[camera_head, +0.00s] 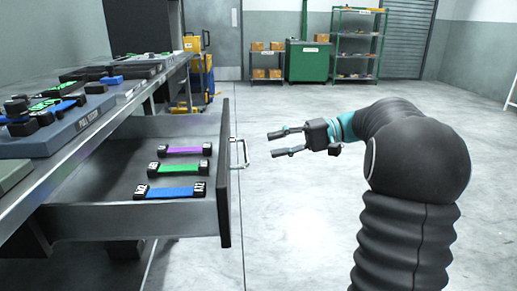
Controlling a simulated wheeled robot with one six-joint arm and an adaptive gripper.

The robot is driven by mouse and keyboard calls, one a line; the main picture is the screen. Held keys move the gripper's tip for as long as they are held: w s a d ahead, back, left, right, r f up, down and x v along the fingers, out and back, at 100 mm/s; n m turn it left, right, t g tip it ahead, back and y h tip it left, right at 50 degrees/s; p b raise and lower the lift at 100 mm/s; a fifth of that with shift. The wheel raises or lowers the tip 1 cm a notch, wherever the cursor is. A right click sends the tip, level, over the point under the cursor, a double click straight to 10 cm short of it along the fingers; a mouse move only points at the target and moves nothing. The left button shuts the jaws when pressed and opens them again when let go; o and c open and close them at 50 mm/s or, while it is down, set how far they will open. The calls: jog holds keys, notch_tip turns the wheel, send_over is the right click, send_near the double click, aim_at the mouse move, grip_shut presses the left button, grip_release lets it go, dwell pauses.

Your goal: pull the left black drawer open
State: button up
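The black drawer (224,185) stands pulled out from under the workbench at the left, its inside in plain view. Its metal handle (240,153) is on the outer face of the front panel. Purple (184,150), green (179,167) and blue (176,192) webbing pieces with black ends lie in the drawer. My gripper (277,143) is to the right of the handle, its two fingers apart and pointing left toward it. Nothing shows between the fingers, and a gap shows between the fingertips and the handle.
The bench top (105,123) carries a grey block (62,133) and several webbing pieces. A green cabinet (307,61), a green shelf rack (355,45) and yellow bins (192,43) stand at the back. The floor right of the drawer is clear.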

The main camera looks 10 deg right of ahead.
jog(key=shift+v, duration=1.7)
notch_tip(320, 180, down, 10)
jog(key=d+m+h, duration=0.2)
jog(key=m+h, duration=0.2)
jog(key=s+a+f+m+h, duration=0.1)
jog(key=s+a+f+h, duration=0.1)
jog(key=s+f+h, duration=0.45)
jog(key=s+a+r+n+t+h+p, duration=0.1)
jog(key=s+a+r+n, duration=0.1)
jog(key=s, duration=0.4)
jog(key=s+a+r+n+t+h+p, duration=0.1)
jog(key=s+a+r+n+h, duration=0.1)
jog(key=s, duration=0.5)
jog(key=s+a+r+n+t+h+p, duration=0.1)
jog(key=s+a+r+n+h+p, duration=0.1)
jog(key=s+a, duration=0.2)
jog(key=s, duration=0.3)
jog(key=shift+a+r+n, duration=0.2)
jog(key=shift+a+n, duration=0.1)
jog(key=shift+a, duration=0.05)
